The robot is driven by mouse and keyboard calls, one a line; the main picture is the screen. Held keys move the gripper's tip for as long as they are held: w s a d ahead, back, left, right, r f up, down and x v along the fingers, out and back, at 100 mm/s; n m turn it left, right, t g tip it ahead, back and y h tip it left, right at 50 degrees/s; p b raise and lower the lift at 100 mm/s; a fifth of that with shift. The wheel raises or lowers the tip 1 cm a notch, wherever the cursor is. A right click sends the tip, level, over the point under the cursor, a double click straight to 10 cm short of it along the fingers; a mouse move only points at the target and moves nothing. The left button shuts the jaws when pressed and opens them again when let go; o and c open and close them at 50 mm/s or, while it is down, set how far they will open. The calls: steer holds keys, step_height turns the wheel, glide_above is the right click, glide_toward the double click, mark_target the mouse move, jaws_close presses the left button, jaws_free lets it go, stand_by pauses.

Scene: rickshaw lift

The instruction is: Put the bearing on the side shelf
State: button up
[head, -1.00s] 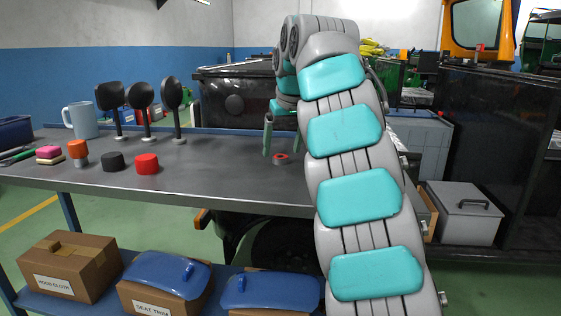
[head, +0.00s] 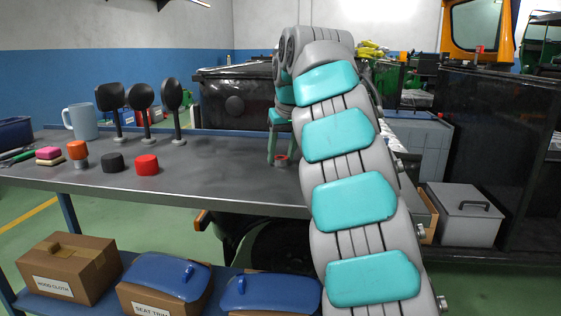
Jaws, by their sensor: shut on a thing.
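The bearing is at or just above the bench surface; I cannot tell which. My arm covers the bench's right end. I cannot tell for sure which surface is the side shelf.
On the bench (head: 215,180) are a red cap (head: 147,165), a black cap (head: 112,162), an orange-topped part (head: 78,152), a blue mug (head: 81,121) and several black mirrors (head: 143,98). A lower shelf holds boxes (head: 70,268). A grey lidded box (head: 463,215) stands at right.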

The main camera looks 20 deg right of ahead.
jaws_close()
